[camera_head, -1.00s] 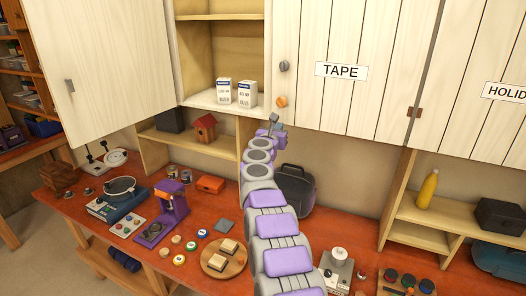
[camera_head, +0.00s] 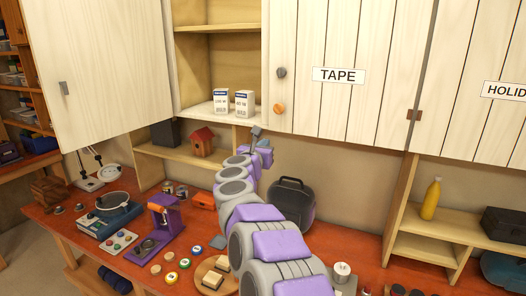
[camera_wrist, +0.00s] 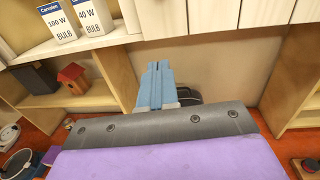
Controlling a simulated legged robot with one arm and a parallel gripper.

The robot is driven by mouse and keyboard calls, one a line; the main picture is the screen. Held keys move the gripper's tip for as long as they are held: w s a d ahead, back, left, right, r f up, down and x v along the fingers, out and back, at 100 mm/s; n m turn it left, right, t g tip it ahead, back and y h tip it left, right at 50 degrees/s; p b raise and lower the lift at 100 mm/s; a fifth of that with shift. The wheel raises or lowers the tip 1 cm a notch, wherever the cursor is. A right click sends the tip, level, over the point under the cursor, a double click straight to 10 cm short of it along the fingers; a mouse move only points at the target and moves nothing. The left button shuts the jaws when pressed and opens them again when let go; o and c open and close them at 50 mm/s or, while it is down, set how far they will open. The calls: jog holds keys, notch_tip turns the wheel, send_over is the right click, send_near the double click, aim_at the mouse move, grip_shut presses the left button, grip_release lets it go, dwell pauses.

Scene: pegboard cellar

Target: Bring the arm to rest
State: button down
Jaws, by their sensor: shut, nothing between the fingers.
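My arm rises from the bottom middle of the head view, over the red workbench (camera_head: 62,226). My gripper (camera_head: 256,131) is at its far end, just below the front edge of the open cabinet shelf. In the wrist view my gripper (camera_wrist: 155,66) shows as blue-grey fingers closed together, with nothing held. Two white bulb boxes (camera_head: 220,102) stand on the cabinet shelf above and left of the gripper; they also show in the wrist view (camera_wrist: 58,22).
The cabinet door (camera_head: 98,75) stands open at left; the TAPE door (camera_head: 335,104) is closed. A dark rounded case (camera_head: 294,199) stands behind the arm. A birdhouse (camera_head: 203,142), a purple machine (camera_head: 164,217) and a round wooden board (camera_head: 205,271) are left of the arm.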

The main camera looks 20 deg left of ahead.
jog(key=shift+d, duration=0.1)
jog(key=s+d+f+n+g+b, duration=0.3)
jog(key=s+d+f+n+g, duration=0.3)
jog(key=s+d+f+n, duration=0.5)
jog(key=s+d+f+n+g+b, duration=0.4)
jog(key=s+d+f+n+g, duration=0.3)
jog(key=s+d, duration=1.1)
jog(key=s+d+f+n+g+h+b, duration=0.1)
jog(key=s+d+f+n+g+b, duration=0.2)
jog(key=s+d+f+n, duration=1.1)
jog(key=s+f+n+g, duration=0.1)
jog(key=s+n+g, duration=0.2)
jog(key=s, duration=0.9)
jog(key=shift+s+d+g+b, duration=0.2)
jog(key=shift+g+b, duration=0.2)
jog(key=c, duration=1.8)
grip_release()
